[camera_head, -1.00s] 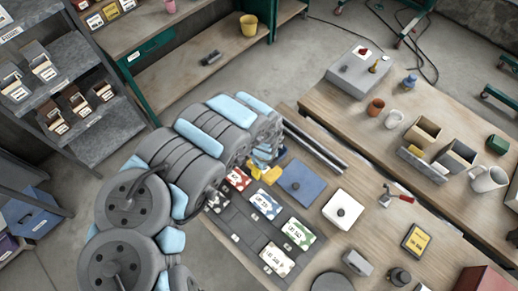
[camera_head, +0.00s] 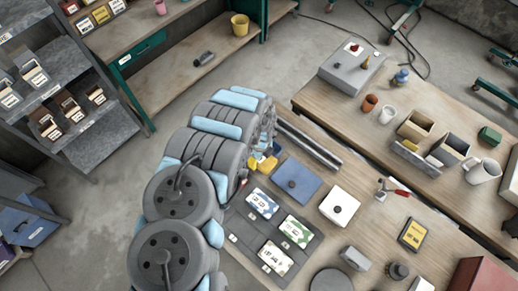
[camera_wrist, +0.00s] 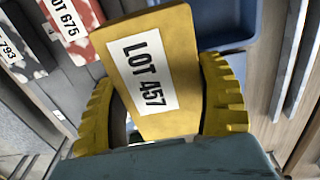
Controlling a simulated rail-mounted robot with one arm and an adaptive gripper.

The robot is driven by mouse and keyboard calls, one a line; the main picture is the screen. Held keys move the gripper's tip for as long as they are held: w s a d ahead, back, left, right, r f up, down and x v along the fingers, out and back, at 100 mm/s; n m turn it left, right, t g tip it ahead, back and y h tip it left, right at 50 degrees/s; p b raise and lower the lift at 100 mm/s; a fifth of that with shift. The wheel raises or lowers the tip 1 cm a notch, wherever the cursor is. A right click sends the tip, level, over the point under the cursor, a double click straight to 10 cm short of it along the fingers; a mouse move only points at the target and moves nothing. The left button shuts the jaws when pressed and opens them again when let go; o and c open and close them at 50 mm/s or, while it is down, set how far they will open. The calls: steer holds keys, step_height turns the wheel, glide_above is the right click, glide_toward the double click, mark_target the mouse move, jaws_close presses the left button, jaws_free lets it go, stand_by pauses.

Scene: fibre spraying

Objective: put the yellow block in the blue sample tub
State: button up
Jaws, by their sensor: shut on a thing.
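The yellow block (camera_wrist: 155,70), labelled LOT 457, is held between the yellow fingers of my gripper (camera_wrist: 165,105) in the wrist view. In the wrist view part of a blue rimmed surface (camera_wrist: 225,42) shows behind the block, cut off by the top edge. The block is apart from the tub in the head view.
A dark rack (camera_head: 240,243) holds blue, green and white labelled blocks; a red block (camera_wrist: 75,12) shows in the wrist view. Metal rails (camera_head: 308,142) lie behind; a red-handled tool (camera_head: 393,188) lies right.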

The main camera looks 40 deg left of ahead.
steer(key=w+a+f+b, duration=0.2)
steer(key=w+a+b, duration=0.1)
steer(key=b, duration=0.2)
steer(key=shift+f+b, duration=0.3)
steer(key=shift+b, duration=0.1)
steer(key=w+a+f+b, duration=0.1)
steer(key=b, duration=0.1)
steer(key=w+a+f+b, duration=0.1)
steer(key=f+b, duration=0.1)
steer(key=b, duration=0.1)
steer(key=w+a+f+b, duration=0.1)
steer(key=b, duration=0.2)
steer(key=shift+w+a+f, duration=0.15)
steer(key=shift+f, duration=0.2)
steer(key=shift+b, duration=0.3)
steer(key=shift+w+a+f+b, duration=0.1)
steer(key=shift+w+f+b, duration=0.05)
steer(key=shift+f+b, duration=0.2)
steer(key=shift+w+a+f+b, duration=0.1)
steer(key=shift+f+b, duration=0.15)
steer(key=shift+b, duration=0.15)
steer(key=shift+f+b, duration=0.85)
steer(key=shift+f, duration=0.4)
steer(key=shift+f, duration=0.15)
steer(key=o, duration=1)
